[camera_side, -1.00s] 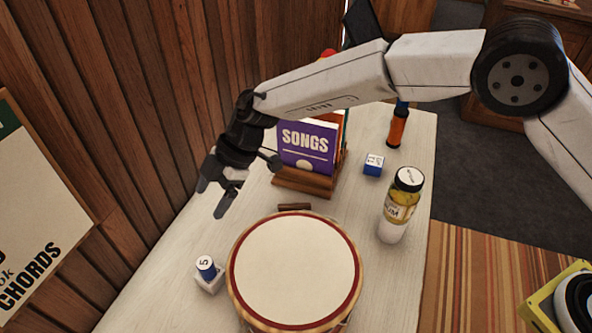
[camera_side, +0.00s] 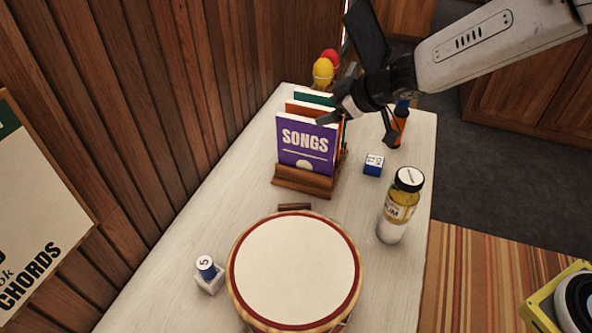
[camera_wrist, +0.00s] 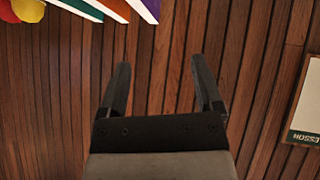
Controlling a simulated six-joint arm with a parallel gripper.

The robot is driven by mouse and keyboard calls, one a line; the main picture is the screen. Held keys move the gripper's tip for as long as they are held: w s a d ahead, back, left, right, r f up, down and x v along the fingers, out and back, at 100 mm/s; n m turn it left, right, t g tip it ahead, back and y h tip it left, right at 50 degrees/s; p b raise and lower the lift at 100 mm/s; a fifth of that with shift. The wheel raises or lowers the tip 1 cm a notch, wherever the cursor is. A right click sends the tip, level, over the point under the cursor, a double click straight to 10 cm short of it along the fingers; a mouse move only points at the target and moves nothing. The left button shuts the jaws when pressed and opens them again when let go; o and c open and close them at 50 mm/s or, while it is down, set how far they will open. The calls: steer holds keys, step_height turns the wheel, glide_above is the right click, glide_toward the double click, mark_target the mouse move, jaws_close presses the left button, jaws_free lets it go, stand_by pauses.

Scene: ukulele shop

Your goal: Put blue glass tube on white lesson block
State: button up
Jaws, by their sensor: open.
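A small blue tube (camera_side: 206,268) with a white top marked 5 stands upright on a white block (camera_side: 209,284) at the table's lower left, beside the drum. My gripper (camera_side: 361,127) is far from them, raised in front of the right side of the songbook rack in the side view. In the wrist view my gripper (camera_wrist: 160,65) has its two fingers spread with nothing between them, facing the wooden wall. Neither the tube nor the white block shows in the wrist view.
A round drum (camera_side: 295,268) fills the table's front middle. Behind it are a songbook rack (camera_side: 302,182), a blue block with a white top (camera_side: 373,165), a yellow-labelled bottle (camera_side: 399,205) and an orange-handled tool (camera_side: 400,128). A wooden wall (camera_side: 130,100) borders the left side.

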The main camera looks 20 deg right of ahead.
steer(key=s+d+f+m+g+h, duration=0.25)
steer(key=s+d+m+h, duration=0.2)
steer(key=s+d, duration=0.75)
steer(key=s+d+f+m+g, duration=0.2)
steer(key=s, duration=0.3)
steer(key=s+d+f+m+g, duration=0.1)
steer(key=s+d+f+m, duration=0.1)
steer(key=s, duration=0.4)
steer(key=shift+s+d+g, duration=0.2)
steer(key=shift+d+g, duration=0.15)
